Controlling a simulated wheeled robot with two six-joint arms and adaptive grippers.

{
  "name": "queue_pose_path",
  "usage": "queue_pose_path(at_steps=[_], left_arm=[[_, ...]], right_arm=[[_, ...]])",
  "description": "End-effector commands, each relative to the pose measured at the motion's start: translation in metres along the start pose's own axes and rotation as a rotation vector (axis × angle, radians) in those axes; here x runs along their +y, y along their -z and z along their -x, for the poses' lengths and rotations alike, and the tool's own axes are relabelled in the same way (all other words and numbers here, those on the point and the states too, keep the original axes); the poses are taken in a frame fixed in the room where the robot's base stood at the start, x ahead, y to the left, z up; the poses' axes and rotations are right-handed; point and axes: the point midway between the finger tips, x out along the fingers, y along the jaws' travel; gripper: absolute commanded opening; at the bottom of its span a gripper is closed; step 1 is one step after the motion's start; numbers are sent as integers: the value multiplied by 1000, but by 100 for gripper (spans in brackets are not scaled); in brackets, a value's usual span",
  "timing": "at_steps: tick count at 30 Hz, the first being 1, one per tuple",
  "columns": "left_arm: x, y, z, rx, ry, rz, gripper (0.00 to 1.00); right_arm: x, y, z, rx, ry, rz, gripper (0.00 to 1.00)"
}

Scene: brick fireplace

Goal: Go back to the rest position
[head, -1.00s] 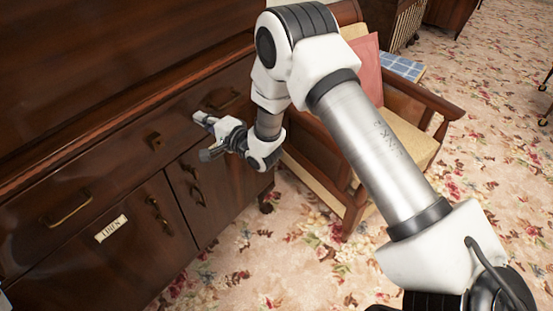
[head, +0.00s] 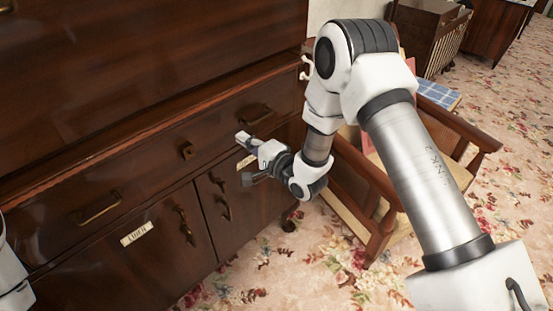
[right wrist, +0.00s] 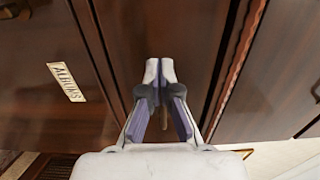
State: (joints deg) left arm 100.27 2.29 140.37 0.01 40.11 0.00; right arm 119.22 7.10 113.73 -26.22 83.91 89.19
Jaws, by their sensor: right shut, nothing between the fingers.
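My right gripper (head: 243,138) is in front of the dark wooden cabinet (head: 150,190), just below the right-hand drawer handle (head: 255,112) in the head view. In the right wrist view its two fingertips (right wrist: 160,70) meet, and nothing is between them. The cabinet front is close behind the fingers there; whether they touch it I cannot tell. My right arm bends at a raised elbow and comes in from the lower right. At the left edge of the head view, a white part of my left arm shows. My left gripper is not in view.
The cabinet's drawer (head: 150,165) and doors look closed. One label reads LINEN (head: 136,234); another reads ALBUMS (right wrist: 67,82). A wooden armchair (head: 375,215) stands right of the cabinet, behind my right arm. Floral carpet (head: 275,270) lies open in front.

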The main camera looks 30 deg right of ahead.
Motion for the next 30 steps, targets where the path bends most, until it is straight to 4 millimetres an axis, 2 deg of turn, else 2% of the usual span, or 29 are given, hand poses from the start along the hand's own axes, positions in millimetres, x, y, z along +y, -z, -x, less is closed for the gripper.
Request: queue_pose_path(at_steps=[3, 7, 10, 16, 17, 20, 23, 25, 26, 27, 29, 30], left_arm=[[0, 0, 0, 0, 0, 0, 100], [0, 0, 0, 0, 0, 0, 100], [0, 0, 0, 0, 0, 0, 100], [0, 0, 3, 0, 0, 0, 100], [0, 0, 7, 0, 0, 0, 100], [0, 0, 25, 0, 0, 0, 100], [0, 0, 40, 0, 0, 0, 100], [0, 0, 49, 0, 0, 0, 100], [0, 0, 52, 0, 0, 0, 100], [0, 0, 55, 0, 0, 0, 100], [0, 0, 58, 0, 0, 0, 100], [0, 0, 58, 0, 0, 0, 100]], right_arm=[[1, 1, 33, 3, -5, -6, 0], [1, 1, 58, 3, -6, -5, 0], [1, 0, 68, 1, -4, -4, 0], [4, -2, 72, -2, -16, -5, 0], [8, -4, 74, -6, -31, -8, 0], [38, -27, 89, -38, -135, -26, 0], [97, -52, 129, -39, -387, 11, 0], [142, -66, 172, -73, -620, 143, 0], [160, -72, 194, -102, -723, 213, 0], [179, -78, 225, -157, -857, 311, 0], [202, -86, 274, -277, -1052, 462, 0], [212, -90, 307, -382, -1170, 562, 0]])
